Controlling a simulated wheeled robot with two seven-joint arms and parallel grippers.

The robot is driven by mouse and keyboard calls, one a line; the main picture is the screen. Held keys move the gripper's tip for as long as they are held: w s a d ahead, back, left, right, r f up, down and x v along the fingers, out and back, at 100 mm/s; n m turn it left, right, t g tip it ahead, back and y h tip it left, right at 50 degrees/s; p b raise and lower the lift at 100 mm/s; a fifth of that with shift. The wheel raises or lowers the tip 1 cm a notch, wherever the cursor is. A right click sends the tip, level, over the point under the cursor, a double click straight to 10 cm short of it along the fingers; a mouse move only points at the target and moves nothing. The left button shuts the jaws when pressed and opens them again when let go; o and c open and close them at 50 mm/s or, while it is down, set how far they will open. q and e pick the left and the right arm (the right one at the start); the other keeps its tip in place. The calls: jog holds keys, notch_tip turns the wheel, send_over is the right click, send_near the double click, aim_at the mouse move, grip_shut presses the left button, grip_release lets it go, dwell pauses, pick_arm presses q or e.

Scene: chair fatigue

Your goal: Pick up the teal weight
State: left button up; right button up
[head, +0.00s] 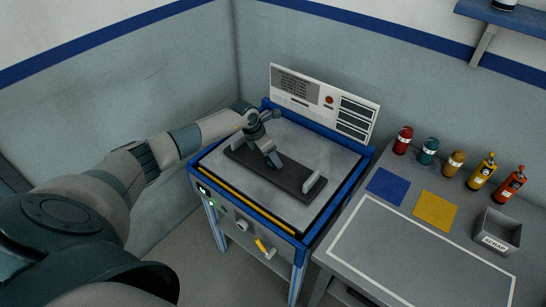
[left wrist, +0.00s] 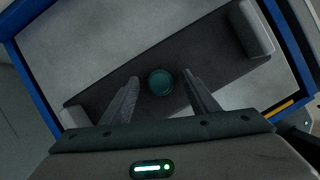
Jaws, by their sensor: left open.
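A teal round piece (left wrist: 160,82), likely the teal weight seen from above, is on or over the dark bar in the left wrist view. My left gripper (left wrist: 160,77) is open, with one finger on each side of it and a gap to both. I cannot tell how far the fingertips reach down beside it. In the head view my left gripper (head: 275,162) points down over the middle of the dark bar (head: 290,180), and I cannot make out the teal piece there. A teal bottle-like item (head: 429,150) stands on the right table. My right gripper is not in view.
The dark bar, with pale upright end blocks (head: 314,187), lies on a blue-framed bench (head: 345,185) with a control panel (head: 322,103) behind. The right table (head: 420,250) holds red (head: 403,139), tan (head: 454,162), yellow (head: 481,170) and orange (head: 511,184) items and a scrap bin (head: 497,232).

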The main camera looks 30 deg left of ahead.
pick_arm(q)
jog(key=shift+w+f, duration=0.1)
jog(key=shift+f, duration=0.3)
jog(key=shift+r, duration=0.1)
jog(key=c, duration=1.4)
jog(key=shift+o, duration=0.2)
jog(key=shift+w+r+b, duration=0.1)
jog(key=shift+r+b, duration=0.55)
jog(key=shift+r, duration=0.2)
jog(key=shift+d+r+b, duration=0.15)
jog(key=shift+r+b, duration=0.25)
jog(key=shift+r, duration=0.2)
jog(key=shift+d+r+b, duration=0.15)
jog(key=shift+r+b, duration=0.2)
jog(key=shift+r, duration=0.25)
jog(key=s+d+r+b, duration=0.1)
jog(key=d+r+b, duration=0.3)
jog(key=d+r, duration=0.3)
jog(key=d, duration=0.4)
jog(key=shift+s, duration=0.35)
